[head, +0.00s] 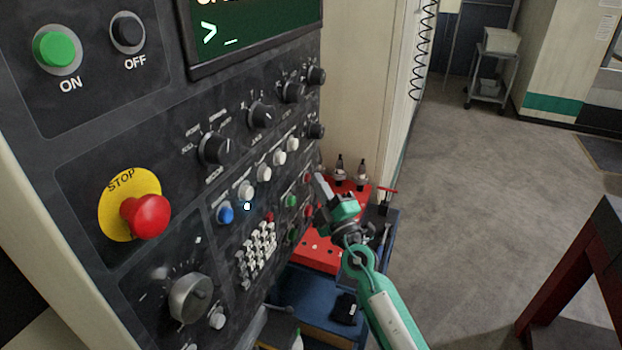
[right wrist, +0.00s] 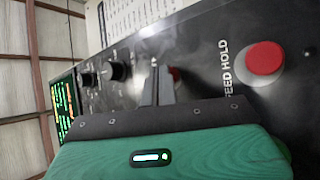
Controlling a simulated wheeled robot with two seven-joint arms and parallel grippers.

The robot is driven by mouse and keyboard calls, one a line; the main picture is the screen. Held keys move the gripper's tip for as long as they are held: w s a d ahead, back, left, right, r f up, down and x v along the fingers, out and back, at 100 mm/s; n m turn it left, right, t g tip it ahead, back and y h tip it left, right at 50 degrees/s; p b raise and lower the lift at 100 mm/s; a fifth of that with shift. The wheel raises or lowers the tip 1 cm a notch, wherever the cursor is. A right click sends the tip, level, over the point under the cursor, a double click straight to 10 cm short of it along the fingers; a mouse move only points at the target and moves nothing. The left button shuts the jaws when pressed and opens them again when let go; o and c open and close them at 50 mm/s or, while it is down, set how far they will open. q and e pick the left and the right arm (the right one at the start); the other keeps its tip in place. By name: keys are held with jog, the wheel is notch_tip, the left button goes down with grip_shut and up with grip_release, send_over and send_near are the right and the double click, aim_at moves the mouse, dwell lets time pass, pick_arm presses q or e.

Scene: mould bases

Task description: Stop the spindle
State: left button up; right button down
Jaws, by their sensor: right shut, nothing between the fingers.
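The black control panel (head: 170,130) carries small red and green buttons low on its right side. An upper red button (head: 306,178), a lower red button (head: 307,208) and a green button (head: 291,201) sit there; their labels are too small to read. My right gripper (head: 320,184) is shut and empty, its tips close to the upper red button in this view. Contact cannot be told. In the right wrist view my shut fingers (right wrist: 158,84) point at the panel, partly hiding a red button (right wrist: 176,75). A larger red button marked FEED HOLD (right wrist: 265,58) is at the right.
A red STOP button (head: 146,215) on a yellow disc protrudes at the panel's left. Several knobs, a blue button (head: 225,213) and a keypad (head: 256,250) are nearby. A blue cart (head: 310,296) with tool holders stands beside the panel. Open floor (head: 480,190) lies right.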

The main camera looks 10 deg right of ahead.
jog(key=shift+s+d, duration=0.4)
jog(key=shift+d, duration=0.25)
jog(key=s+d, duration=0.1)
jog(key=d, duration=0.1)
jog(key=s+d, duration=0.1)
jog(key=d, duration=0.1)
jog(key=shift+s, duration=0.4)
dwell(0.4)
